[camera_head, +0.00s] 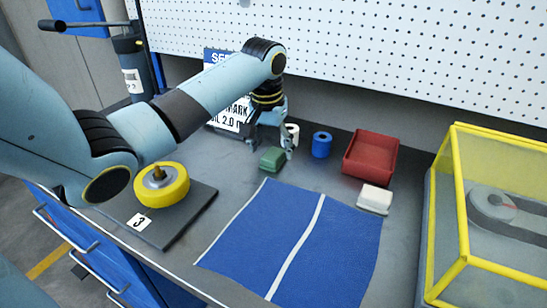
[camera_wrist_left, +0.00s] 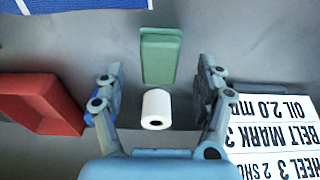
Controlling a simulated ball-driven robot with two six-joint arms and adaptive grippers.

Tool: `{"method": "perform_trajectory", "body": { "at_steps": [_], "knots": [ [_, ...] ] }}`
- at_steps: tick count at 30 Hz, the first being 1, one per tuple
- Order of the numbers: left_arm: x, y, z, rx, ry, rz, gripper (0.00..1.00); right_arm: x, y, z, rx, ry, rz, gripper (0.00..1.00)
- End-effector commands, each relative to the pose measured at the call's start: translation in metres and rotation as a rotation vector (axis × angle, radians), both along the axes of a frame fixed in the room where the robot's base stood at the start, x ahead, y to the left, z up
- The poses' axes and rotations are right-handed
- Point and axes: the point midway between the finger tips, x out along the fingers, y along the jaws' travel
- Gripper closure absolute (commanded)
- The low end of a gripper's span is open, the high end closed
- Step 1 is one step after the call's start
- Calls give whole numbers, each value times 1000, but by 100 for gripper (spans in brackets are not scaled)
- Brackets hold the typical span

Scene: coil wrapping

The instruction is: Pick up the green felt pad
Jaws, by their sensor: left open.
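The green felt pad (camera_head: 272,159) is a small green block lying on the grey bench, just behind the top edge of the blue mat. In the left wrist view the green pad (camera_wrist_left: 160,55) lies straight beyond the fingertips, centred between them. My left gripper (camera_head: 271,146) is open and empty, low above the bench just behind the pad. In the wrist view its two fingers (camera_wrist_left: 158,78) stand wide apart, with a white roll (camera_wrist_left: 156,106) showing between them. I cannot tell the exact height of the fingertips above the pad. My right gripper is not in view.
A blue roll (camera_head: 321,145), red bin (camera_head: 372,155) and white block (camera_head: 375,199) stand to the right. A blue mat (camera_head: 330,245) lies in front. A yellow wheel (camera_head: 162,186) sits on a dark plate at left. A yellow-framed case (camera_head: 458,215) stands right, and a printed sign (camera_head: 232,118) behind.

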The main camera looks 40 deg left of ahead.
Motion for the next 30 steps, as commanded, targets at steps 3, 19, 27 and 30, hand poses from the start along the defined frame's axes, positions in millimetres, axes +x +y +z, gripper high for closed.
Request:
{"method": "perform_trajectory", "body": {
  "at_steps": [3, 19, 27, 30],
  "knots": [
    [3, 0, -19, -1, 2, 1, 29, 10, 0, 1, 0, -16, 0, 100],
    [5, 1, -29, 1, -1, -1, 52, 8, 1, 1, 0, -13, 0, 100],
    [5, 1, -29, 1, -1, -1, 88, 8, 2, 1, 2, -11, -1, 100],
    [5, 1, -29, 1, -1, -1, 91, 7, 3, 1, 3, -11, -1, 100]
  ]
}}
